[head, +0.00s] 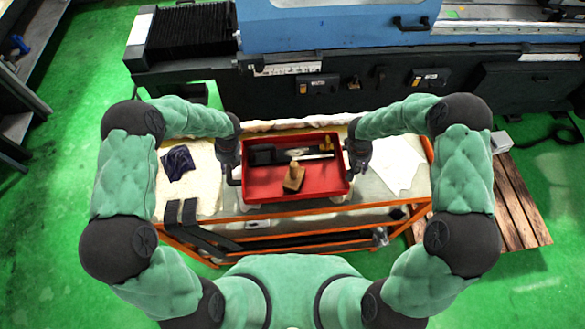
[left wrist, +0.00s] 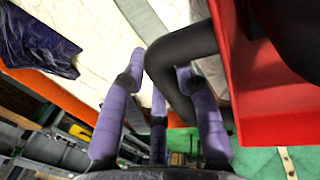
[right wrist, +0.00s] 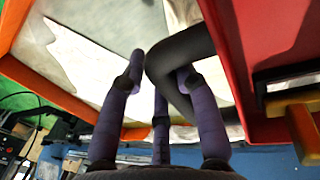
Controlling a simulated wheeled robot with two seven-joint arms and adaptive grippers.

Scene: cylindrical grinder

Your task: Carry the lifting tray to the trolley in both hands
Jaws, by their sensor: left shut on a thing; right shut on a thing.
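The red lifting tray (head: 258,193) is level in front of me in the head view, over the orange-framed trolley (head: 300,215). I cannot tell whether it touches the trolley top. It holds a black tool and a wooden-handled thing (head: 294,178). My left gripper (head: 234,172) is shut on the tray's left black handle, which shows in the left wrist view (left wrist: 185,58). My right gripper (head: 353,163) is shut on the right black handle, seen in the right wrist view (right wrist: 180,52). The purple fingers straddle each handle.
A dark cloth (head: 178,162) lies on the pale sheet left of the tray. White paper (head: 398,163) lies to its right. The blue and black grinder (head: 340,25) stands behind. A wooden pallet (head: 515,200) lies on the green floor at the right.

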